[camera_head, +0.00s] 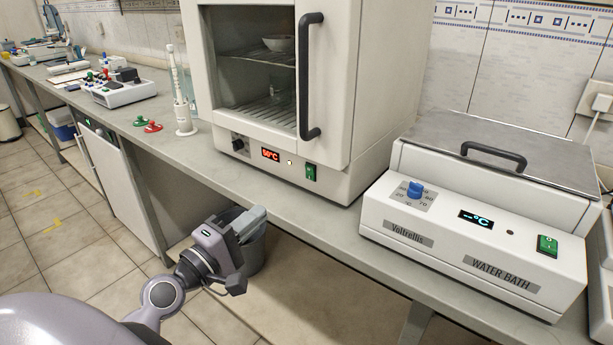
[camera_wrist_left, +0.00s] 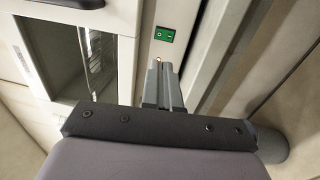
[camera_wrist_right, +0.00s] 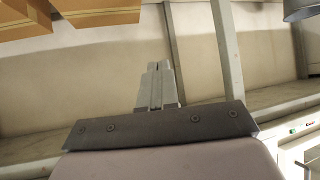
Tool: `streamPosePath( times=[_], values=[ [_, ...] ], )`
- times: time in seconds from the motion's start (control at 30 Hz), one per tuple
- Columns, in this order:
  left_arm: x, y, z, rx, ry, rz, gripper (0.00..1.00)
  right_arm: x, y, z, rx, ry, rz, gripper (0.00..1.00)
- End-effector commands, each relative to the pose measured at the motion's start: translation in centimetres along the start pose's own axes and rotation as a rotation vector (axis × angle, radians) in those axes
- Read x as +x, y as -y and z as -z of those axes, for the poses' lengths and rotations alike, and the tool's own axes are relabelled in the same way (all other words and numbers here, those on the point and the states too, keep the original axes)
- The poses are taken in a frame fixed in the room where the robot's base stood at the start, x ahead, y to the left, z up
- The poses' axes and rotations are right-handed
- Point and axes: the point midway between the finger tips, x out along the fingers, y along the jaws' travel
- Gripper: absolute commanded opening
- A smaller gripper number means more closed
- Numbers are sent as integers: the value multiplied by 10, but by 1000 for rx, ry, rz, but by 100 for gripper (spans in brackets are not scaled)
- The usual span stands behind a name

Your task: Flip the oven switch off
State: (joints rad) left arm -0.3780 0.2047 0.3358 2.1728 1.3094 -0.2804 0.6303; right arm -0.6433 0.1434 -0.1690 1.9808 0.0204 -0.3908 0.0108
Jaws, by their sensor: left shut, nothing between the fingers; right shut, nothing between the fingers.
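The oven (camera_head: 345,95) is a cream box on the bench with a glass door and a black handle. Its green switch (camera_head: 311,172) is on the lower front panel, right of a red lit display (camera_head: 270,154). The switch also shows in the left wrist view (camera_wrist_left: 164,34), just beyond the fingertips. My left gripper (camera_head: 252,221) is shut and empty, in front of the bench edge, below and left of the switch and apart from it. My right gripper (camera_wrist_right: 159,68) is shut and empty in the right wrist view; it is outside the head view.
A water bath (camera_head: 470,240) with its own green switch (camera_head: 547,245) stands right of the oven. A stand (camera_head: 183,110) and red and green clips are on the bench to the left. A grey bin (camera_head: 252,250) is behind my left gripper. Brown boxes (camera_wrist_right: 100,12) show in the right wrist view.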

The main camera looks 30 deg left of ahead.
Motion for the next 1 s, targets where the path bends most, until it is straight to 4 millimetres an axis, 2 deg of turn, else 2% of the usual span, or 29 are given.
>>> streamPosePath(
  times=[0.2,0.37,0.67,1.0],
  values=[
    [1,0,0,2,0,0,0,0,0,0,-1,0,0,0],
    [10,-2,0,2,0,0,0,-3,0,4,-3,-1,-1,0],
    [52,-3,0,1,0,-2,0,-11,-4,12,-10,-9,-9,0],
    [104,-2,0,3,0,-1,0,-15,-5,10,-15,6,-14,0]
  ],
)
